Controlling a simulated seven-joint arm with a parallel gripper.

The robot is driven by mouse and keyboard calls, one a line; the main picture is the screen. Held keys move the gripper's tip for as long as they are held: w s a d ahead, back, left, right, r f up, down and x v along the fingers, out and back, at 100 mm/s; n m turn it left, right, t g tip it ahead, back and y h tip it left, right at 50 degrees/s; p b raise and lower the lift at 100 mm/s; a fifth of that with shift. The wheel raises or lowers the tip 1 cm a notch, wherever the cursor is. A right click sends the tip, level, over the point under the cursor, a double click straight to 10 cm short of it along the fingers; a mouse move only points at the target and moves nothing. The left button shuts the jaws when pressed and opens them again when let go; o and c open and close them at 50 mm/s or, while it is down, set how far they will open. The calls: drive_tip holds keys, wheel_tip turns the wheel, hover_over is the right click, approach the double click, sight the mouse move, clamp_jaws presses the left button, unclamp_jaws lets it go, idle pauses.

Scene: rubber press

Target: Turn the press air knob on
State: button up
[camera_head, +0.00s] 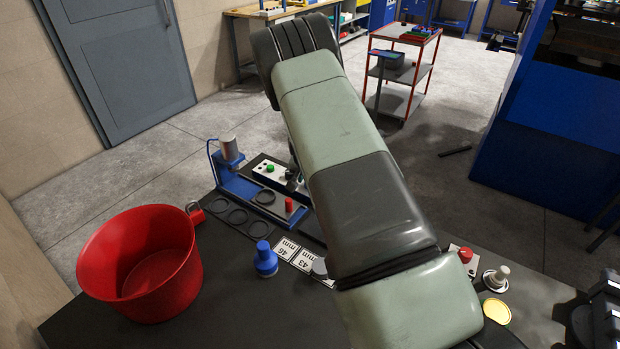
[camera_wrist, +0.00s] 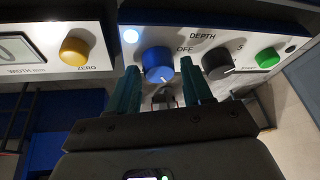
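In the wrist view, a blue knob (camera_wrist: 158,63) sits on the white front panel, with the word OFF printed just right of it. A small light (camera_wrist: 131,36) glows at the knob's upper left. My gripper (camera_wrist: 160,66) is open, one teal finger on each side of the blue knob, with nothing seen held. I cannot tell how deep the fingertips reach or whether they touch it. In the head view, my arm covers most of the press panel (camera_head: 274,177) and hides my gripper and the blue knob.
Close to my right finger is a black knob (camera_wrist: 217,64) under DEPTH; beyond it is a green button (camera_wrist: 267,58). A yellow knob (camera_wrist: 75,48) is on a separate panel at left. A red tub (camera_head: 140,265) and blue-handled tool (camera_head: 265,259) stand on the table.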

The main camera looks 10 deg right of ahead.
drive_tip(key=shift+o, duration=0.7)
drive_tip(key=v, duration=1)
drive_tip(key=shift+r, duration=0.35)
drive_tip(key=shift+s, duration=0.15)
drive_tip(key=w+d+m+g+y, duration=0.1)
drive_tip(key=w+d+g+y, duration=0.1)
drive_tip(key=w+g, duration=0.2)
drive_tip(key=f, duration=0.9)
drive_tip(key=shift+w+a+f, duration=0.1)
drive_tip(key=shift+w+f, duration=0.1)
drive_tip(key=shift+f, duration=0.2)
drive_tip(key=shift+c, duration=0.3)
